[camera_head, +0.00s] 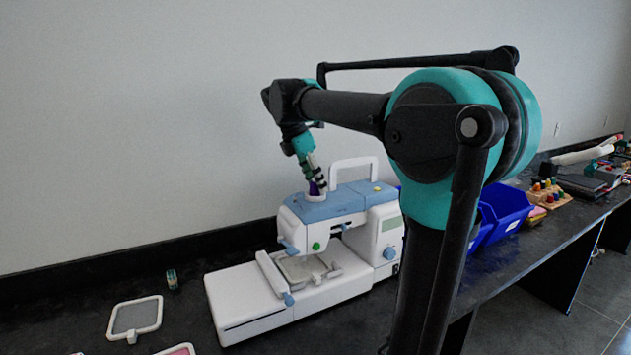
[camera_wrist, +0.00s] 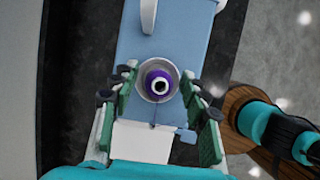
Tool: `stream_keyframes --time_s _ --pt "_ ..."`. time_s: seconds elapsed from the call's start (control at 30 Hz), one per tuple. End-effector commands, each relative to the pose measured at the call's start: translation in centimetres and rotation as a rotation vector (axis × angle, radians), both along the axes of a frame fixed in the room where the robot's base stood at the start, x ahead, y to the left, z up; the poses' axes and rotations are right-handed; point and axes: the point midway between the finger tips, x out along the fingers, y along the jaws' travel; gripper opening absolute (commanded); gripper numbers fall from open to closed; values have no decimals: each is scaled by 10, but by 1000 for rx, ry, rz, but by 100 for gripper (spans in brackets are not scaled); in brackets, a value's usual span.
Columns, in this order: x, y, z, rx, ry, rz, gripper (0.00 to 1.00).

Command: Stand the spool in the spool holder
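The purple spool (camera_wrist: 158,76) shows end-on in the wrist view, upright, within the round pale cup of the spool holder (camera_wrist: 146,94) on top of the sewing machine. In the head view the spool (camera_head: 314,188) is a small purple patch just above the white holder (camera_head: 316,198). My gripper (camera_wrist: 158,86) has its green-padded fingers on either side of the spool, with a visible gap on both sides. In the head view my gripper (camera_head: 316,180) points down at the spool from above, and hides part of it. How deep the spool sits is hard to tell.
The white and blue sewing machine (camera_head: 250,300) stands on the dark bench, its carry handle (camera_head: 354,162) rising beside the holder. A square hoop (camera_head: 135,318) and a small thread reel (camera_head: 172,279) lie left. Blue bins (camera_head: 505,212) stand right, behind my arm.

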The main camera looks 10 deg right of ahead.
Motion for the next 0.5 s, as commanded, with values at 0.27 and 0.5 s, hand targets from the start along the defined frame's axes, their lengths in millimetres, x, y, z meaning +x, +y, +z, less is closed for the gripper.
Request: stream_keyframes --time_s 0.27,0.5 --pt "0 0 1 0 0 0 48" --pt "-2 7 24 0 -1 1 48"
